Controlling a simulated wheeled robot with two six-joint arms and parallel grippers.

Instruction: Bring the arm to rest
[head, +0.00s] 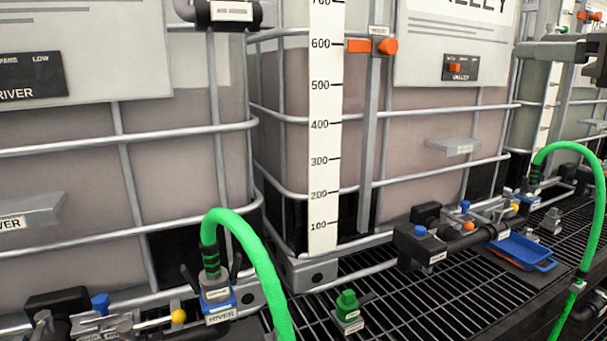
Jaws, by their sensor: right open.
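My right gripper (564,58) is at the upper right edge of the head view. Its grey fingers are apart, with nothing seen between them. It is in front of the right-hand caged tote (530,122), above the green hose (566,146) that arches there. Part of the gripper and its arm lie outside the picture. My left gripper is not in view.
Caged totes (190,150) stand in a row behind a black grating (400,300). Another green hose (262,270) rises from the RIVER coupling (219,305). A green fitting (347,305) and a blue tray (522,250) sit on the grating.

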